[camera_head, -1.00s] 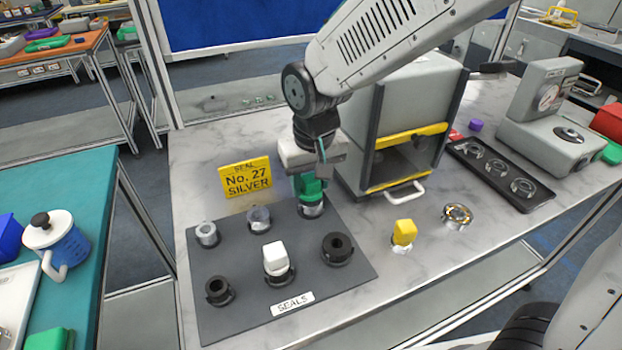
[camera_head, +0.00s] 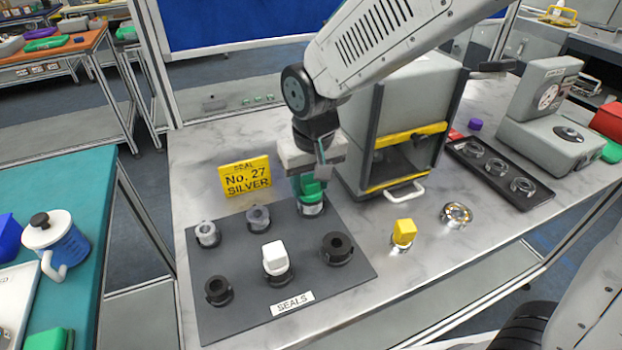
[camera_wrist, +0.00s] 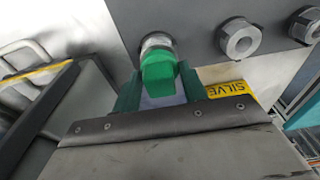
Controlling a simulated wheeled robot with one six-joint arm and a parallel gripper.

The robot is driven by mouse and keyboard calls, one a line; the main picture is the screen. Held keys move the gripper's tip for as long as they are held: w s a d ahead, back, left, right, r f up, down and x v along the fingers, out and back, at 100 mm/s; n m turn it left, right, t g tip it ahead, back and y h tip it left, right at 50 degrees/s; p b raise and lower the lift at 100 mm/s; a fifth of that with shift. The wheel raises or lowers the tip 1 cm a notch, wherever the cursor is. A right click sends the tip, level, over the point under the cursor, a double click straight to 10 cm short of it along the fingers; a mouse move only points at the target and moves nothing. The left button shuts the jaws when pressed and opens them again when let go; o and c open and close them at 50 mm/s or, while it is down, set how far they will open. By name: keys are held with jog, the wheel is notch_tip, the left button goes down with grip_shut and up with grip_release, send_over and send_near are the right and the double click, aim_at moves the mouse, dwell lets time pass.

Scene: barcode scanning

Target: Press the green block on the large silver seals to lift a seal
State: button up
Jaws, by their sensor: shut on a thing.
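My gripper (camera_head: 311,184) points down at the back right corner of the dark seals mat (camera_head: 228,320). It is shut on the green block (camera_head: 313,190), which also shows between the fingers in the wrist view (camera_wrist: 158,75). The block sits right at a silver seal (camera_head: 311,208), which also shows in the wrist view (camera_wrist: 157,42); whether they touch firmly I cannot tell. Two other silver seals (camera_head: 207,233) and (camera_head: 258,217) stand to the left along the back row. The front row holds two black seals (camera_head: 337,247) and (camera_head: 218,291), and a white block (camera_head: 274,256) on a dark seal between them.
A grey press-like box (camera_head: 410,110) with a yellow bar stands close right of my gripper. A yellow block (camera_head: 404,231), a metal bearing (camera_head: 456,214) and a black tray (camera_head: 500,175) lie further right.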

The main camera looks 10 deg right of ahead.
jog(key=shift+f, duration=0.65)
dwell(1.5)
jog(key=shift+r, duration=0.1)
jog(key=shift+r, duration=3.45)
